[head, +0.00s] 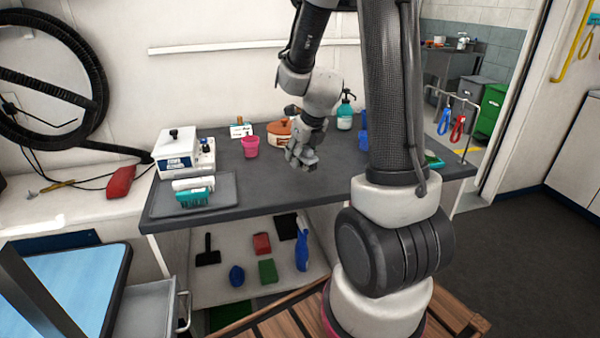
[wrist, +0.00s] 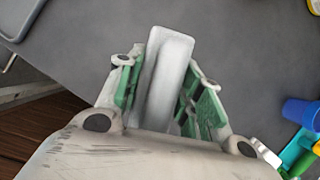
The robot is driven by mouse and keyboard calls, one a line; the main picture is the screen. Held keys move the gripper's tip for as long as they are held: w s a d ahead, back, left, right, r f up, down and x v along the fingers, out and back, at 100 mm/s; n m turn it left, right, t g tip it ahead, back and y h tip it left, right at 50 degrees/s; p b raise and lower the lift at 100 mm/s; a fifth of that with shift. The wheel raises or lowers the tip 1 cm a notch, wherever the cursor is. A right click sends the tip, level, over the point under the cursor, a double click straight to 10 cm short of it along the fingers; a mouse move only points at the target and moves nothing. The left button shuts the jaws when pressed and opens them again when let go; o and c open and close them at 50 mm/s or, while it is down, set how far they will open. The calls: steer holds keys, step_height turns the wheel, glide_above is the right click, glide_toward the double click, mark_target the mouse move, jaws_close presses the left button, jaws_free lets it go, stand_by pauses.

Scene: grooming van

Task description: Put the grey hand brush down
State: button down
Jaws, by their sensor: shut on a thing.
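The grey hand brush (wrist: 168,80) shows in the wrist view as a pale grey, long block between the green-padded fingers. My gripper (wrist: 165,88) is shut on it, with one finger on each side. In the head view my gripper (head: 301,157) is over the dark grey tabletop (head: 270,185), to the right of the pink cup. The brush is hard to make out in the head view. Whether it touches the tabletop I cannot tell.
A pink cup (head: 250,146), an orange pot (head: 279,134) and a teal pump bottle (head: 345,114) stand on the table. A grey tray (head: 225,200) holds a teal brush (head: 194,195) at left. A blue cup (wrist: 300,112) is at right in the wrist view. The tabletop's front middle is clear.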

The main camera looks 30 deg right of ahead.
mark_target(300, 179)
step_height(300, 179, down, 5)
steer(key=shift+f, duration=0.1)
stand_by(0.3)
steer(key=c, duration=0.9)
jaws_free()
steer(key=shift+c, duration=0.2)
